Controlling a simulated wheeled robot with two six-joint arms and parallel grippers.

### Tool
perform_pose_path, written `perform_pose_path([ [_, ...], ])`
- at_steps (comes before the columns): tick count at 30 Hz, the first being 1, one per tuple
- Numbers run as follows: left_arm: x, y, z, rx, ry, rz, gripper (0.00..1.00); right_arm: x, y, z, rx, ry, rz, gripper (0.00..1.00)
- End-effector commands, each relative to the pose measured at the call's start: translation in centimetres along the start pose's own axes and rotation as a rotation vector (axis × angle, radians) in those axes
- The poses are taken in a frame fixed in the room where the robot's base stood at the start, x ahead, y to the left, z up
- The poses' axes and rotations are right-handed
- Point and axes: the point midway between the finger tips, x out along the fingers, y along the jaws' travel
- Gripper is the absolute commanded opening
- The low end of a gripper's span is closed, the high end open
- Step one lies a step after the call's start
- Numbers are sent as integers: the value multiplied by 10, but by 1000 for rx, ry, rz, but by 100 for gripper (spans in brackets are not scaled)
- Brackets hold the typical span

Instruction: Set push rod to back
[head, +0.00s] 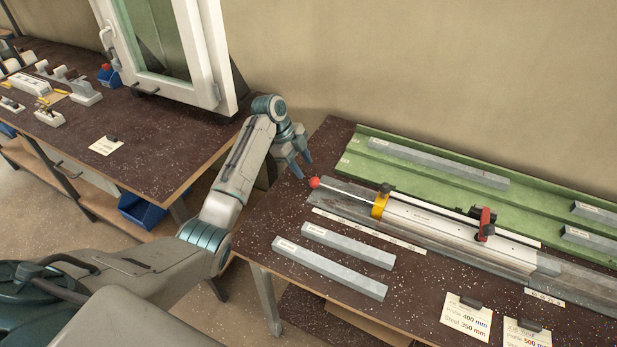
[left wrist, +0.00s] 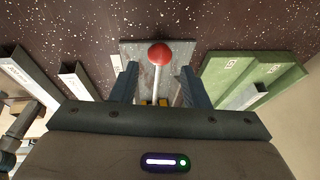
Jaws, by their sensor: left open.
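The push rod (head: 345,190) is a thin light rod with a red ball knob (head: 314,182) on its left end. It runs into a yellow collar (head: 380,204) on the long grey clamp profile (head: 450,232). My left gripper (head: 300,165) is open just beyond the knob's left side, close to it. In the left wrist view the red knob (left wrist: 159,54) and the rod (left wrist: 156,85) lie between the two spread fingers (left wrist: 157,82), with a gap on each side. Whether the fingers are at the knob's height cannot be told. My right gripper is not in view.
A green tray (head: 362,165) with grey bars lies behind the clamp. Two loose grey bars (head: 330,268) lie in front of it. A red lever (head: 486,224) stands up on the clamp. Paper cards (head: 466,318) lie at the front. A white window frame (head: 215,60) stands on the left bench.

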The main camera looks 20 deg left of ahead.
Motion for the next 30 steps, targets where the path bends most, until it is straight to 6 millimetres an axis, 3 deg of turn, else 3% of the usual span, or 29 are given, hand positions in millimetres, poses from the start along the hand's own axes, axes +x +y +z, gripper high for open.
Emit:
perform_pose_path([
  [3, -21, 0, 2, 1, -2, -3, 41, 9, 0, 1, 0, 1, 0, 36],
  [9, -42, 0, 1, 0, -1, -2, 41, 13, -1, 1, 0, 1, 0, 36],
  [30, -45, 0, 1, -1, -1, 0, 41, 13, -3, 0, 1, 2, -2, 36],
])
